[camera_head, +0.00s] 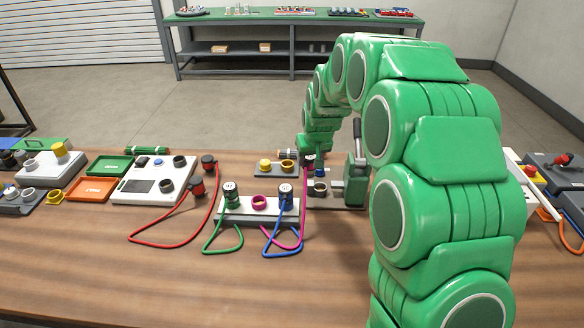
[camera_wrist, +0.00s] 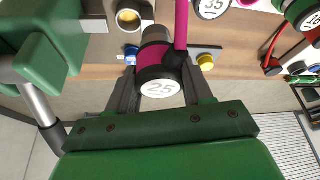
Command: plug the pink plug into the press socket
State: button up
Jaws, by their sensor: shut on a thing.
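My gripper (camera_wrist: 158,78) is shut on the pink plug (camera_wrist: 153,72), a pink and black body with a white end marked 25. Its pink cable (camera_wrist: 181,28) runs off beside the fingers. In the head view, my gripper (camera_head: 310,155) and the plug are small and partly hidden by my wrist. The press is a grey base with a green body (camera_head: 356,184) and an upright lever. A round socket (camera_head: 320,187) stands on it, just in front of the plug. In the wrist view, the socket (camera_wrist: 128,18) is apart from the plug, up and left of it.
A white strip (camera_head: 243,218) holds a green plug (camera_head: 231,196), a pink ring socket (camera_head: 259,202) and a blue plug (camera_head: 286,196). A grey plate (camera_head: 262,174) with a yellow knob lies behind it. Looped cables (camera_head: 222,240) lie in front. The front of the bench is clear.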

jog(key=w+d+f+m, duration=0.1)
jog(key=w+d+f, duration=0.2)
jog(key=f, duration=0.3)
jog(key=shift+w+d+f, duration=0.3)
jog(key=shift+w+d, duration=0.1)
jog(key=shift+d, duration=0.2)
jog(key=shift+f, duration=1.75)
dwell(1.9)
jog(key=o, duration=1.2)
jog(key=shift+o, duration=0.2)
jog(key=v, duration=0.7)
jog(key=shift+r, duration=0.35)
jog(key=shift+s, duration=0.2)
